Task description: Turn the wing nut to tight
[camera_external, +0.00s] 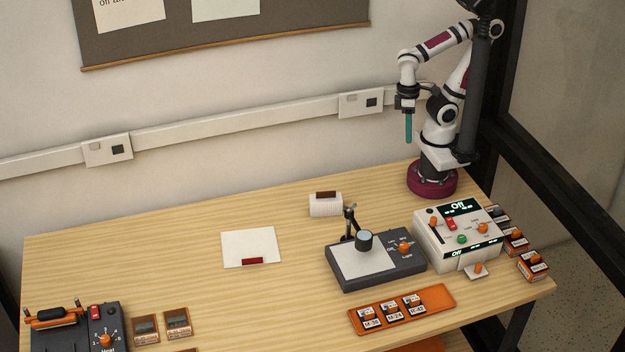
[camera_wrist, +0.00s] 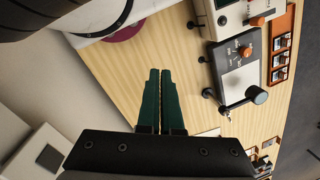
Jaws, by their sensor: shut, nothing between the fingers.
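My gripper (camera_external: 408,138) hangs above the back right of the table, fingers down, near my base. Its teal fingers are shut and empty; they also show in the wrist view (camera_wrist: 160,75). No part is clearly marked as the wing nut. An orange knob (camera_external: 478,268) sits on a small light tab at the front of the white control box (camera_external: 443,255). Another orange knob (camera_external: 404,248) is on the dark grey stand base (camera_external: 378,279), which also shows in the wrist view (camera_wrist: 229,77). Their settings are too small to read. My gripper is well apart from both.
A jointed post with a grey cylinder (camera_external: 364,240) rises from the stand base. An orange tray (camera_external: 436,297) holds several small boxes in front. More small boxes (camera_external: 532,265) stand at right. A white card (camera_external: 249,245) lies at middle left; table around it is clear.

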